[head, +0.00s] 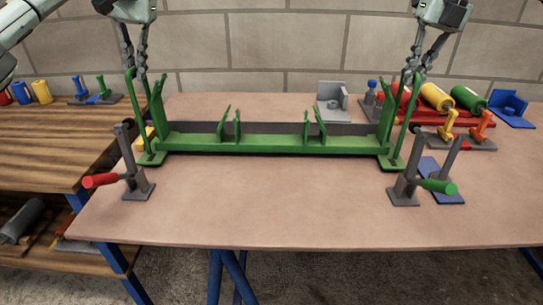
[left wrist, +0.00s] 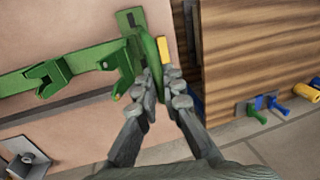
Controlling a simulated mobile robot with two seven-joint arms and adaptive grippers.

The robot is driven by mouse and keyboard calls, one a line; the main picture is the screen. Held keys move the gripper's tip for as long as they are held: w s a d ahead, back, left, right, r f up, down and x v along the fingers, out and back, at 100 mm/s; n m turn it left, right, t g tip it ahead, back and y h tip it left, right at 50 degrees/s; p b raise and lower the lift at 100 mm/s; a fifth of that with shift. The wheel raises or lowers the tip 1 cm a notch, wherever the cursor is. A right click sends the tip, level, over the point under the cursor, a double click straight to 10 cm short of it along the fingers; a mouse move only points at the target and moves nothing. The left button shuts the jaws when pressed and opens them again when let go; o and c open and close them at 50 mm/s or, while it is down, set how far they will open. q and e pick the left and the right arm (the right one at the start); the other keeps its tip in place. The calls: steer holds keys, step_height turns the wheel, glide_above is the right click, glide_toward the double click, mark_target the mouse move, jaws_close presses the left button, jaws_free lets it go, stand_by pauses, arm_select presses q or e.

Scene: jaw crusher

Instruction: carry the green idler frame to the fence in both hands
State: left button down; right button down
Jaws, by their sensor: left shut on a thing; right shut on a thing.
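The green idler frame (head: 270,145) spans the middle of the table, upright, its long beam running left to right. A long dark grey bar (head: 275,128), which looks like the fence, runs just behind the beam. I cannot tell whether they touch or whether the frame's feet bear on the table. My left gripper (head: 140,76) is shut on the frame's left end upright. The left wrist view shows its fingers (left wrist: 163,88) on the green upright. My right gripper (head: 414,76) is shut on the right end upright, its fingertips partly hidden.
A red-handled clamp (head: 134,175) and a green-handled clamp (head: 405,185) stand in front of the frame's ends. A grey bracket (head: 332,100) stands behind. Coloured rollers (head: 437,97) lie at the back right. The table's front middle (head: 270,205) is clear. A wooden bench (head: 50,140) is left.

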arm_select(q)
steer(key=shift+a+f+b, duration=0.1)
steer(key=shift+f+b, duration=0.3)
steer(key=shift+b, duration=0.05)
arm_select(e)
steer(key=shift+f, duration=0.45)
arm_select(q)
steer(key=c, duration=1.7)
jaws_free()
steer(key=shift+s+r, duration=0.15)
arm_select(e)
steer(key=c, duration=1.6)
jaws_free()
steer(key=shift+s+r, duration=0.1)
steer(key=shift+s, duration=0.05)
steer(key=shift+r, duration=0.15)
arm_select(q)
steer(key=r, duration=0.2)
steer(key=d+r, duration=0.1)
steer(key=r, duration=0.4)
steer(key=shift+d+r, duration=0.1)
steer(key=shift+d, duration=0.2)
arm_select(e)
steer(key=r, duration=0.2)
steer(key=d+r, duration=0.1)
steer(key=r, duration=0.4)
steer(key=shift+d, duration=0.25)
